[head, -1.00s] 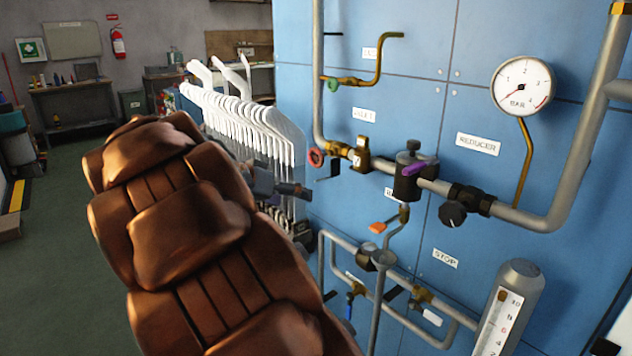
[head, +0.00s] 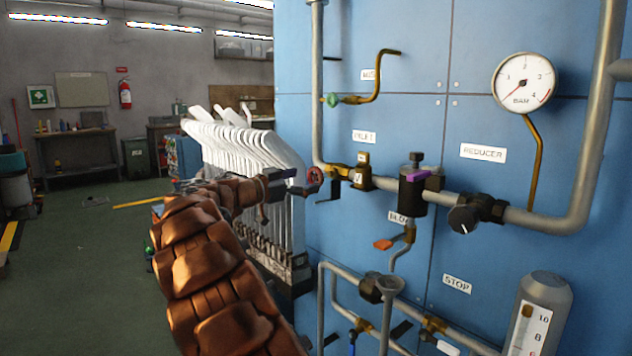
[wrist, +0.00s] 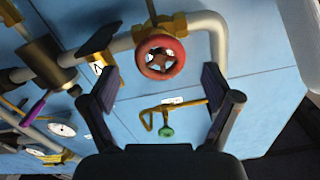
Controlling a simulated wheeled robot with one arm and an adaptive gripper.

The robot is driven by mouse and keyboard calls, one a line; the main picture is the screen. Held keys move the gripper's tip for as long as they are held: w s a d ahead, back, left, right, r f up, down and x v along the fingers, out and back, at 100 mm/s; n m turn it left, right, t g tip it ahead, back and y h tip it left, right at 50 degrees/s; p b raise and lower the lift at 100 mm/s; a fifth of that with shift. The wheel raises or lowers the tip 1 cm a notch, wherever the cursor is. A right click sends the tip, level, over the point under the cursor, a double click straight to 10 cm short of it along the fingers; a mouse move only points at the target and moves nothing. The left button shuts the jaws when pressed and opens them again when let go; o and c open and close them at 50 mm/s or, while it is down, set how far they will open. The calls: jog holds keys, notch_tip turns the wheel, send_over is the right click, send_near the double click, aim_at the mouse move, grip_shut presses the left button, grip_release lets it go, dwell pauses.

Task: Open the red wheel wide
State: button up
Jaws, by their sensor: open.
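The red wheel (head: 315,176) is a small handwheel on a brass valve at the left end of the pipe run on the blue panel. In the wrist view the red wheel (wrist: 161,57) faces me, ahead of and between the two spread fingers. My gripper (head: 293,181) is just left of the wheel in the head view, at the end of my brown arm. In the wrist view my gripper (wrist: 158,85) is open with nothing between its pads. I see no clear contact between the fingers and the wheel.
A green wheel (head: 332,100) sits above on a bent brass pipe. A purple lever (head: 425,175), a black knob (head: 463,218) and a pressure gauge (head: 524,82) are to the right. An orange lever (head: 383,244) is below. White hanging forms (head: 240,140) stand behind my arm.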

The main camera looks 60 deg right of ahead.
aim_at(313, 178)
jog(key=shift+x, duration=2.3)
jog(key=c, duration=1.1)
jog(key=shift+s+d, duration=0.1)
jog(key=shift+c, duration=0.3)
jog(key=shift+f, duration=0.1)
